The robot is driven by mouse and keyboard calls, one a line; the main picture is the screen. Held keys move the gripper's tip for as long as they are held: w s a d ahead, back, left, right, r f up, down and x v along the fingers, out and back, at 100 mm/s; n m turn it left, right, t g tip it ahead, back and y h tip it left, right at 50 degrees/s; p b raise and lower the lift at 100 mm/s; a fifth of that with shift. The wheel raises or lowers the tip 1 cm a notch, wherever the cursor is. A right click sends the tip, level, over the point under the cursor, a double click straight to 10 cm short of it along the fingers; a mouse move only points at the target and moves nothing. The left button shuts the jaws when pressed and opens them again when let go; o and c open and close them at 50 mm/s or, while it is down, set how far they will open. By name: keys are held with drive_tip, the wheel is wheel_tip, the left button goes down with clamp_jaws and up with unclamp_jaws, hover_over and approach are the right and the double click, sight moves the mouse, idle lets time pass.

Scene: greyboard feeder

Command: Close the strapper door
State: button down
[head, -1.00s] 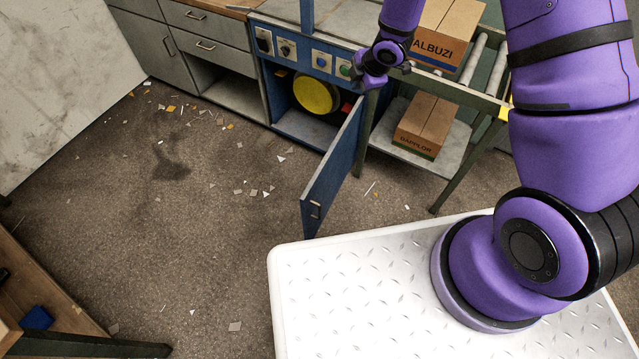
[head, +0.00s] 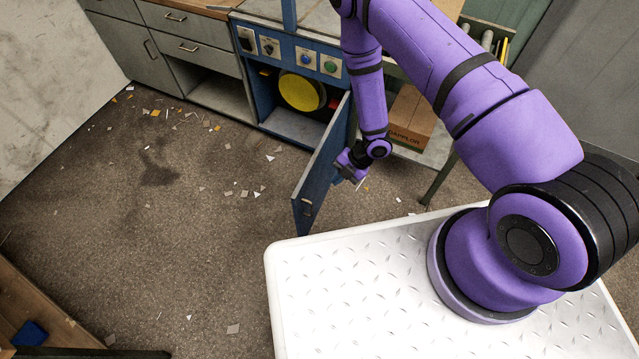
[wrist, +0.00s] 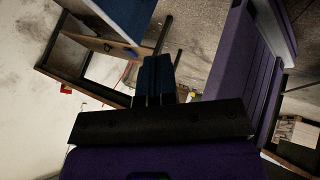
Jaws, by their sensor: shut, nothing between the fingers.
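The blue strapper door (head: 318,178) hangs open in the head view, swung out from the right side of the blue strapper cabinet (head: 262,97). A small handle shows near its free edge. Inside the open cabinet is a yellow disc (head: 301,92). My gripper (head: 349,172) is shut and empty, low down on the right, outer side of the door. It looks close to the door's face; I cannot tell whether it touches. In the wrist view my gripper (wrist: 155,68) shows as two fingers side by side. I cannot make out the door for certain there.
A control panel with knobs (head: 307,58) sits above the cabinet opening. A carton (head: 409,118) stands on the shelf under the roller table to the right. Paper scraps litter the floor (head: 150,230), which is otherwise clear left of the door. A workbench (head: 40,310) stands at lower left.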

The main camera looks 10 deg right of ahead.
approach(301, 197)
wheel_tip(301, 197, down, 4)
drive_tip(key=s, duration=0.3)
drive_tip(key=shift+w+a, duration=0.65)
drive_tip(key=shift+a, duration=0.2)
drive_tip(key=shift+w+a, duration=0.6)
drive_tip(key=shift+a, duration=0.2)
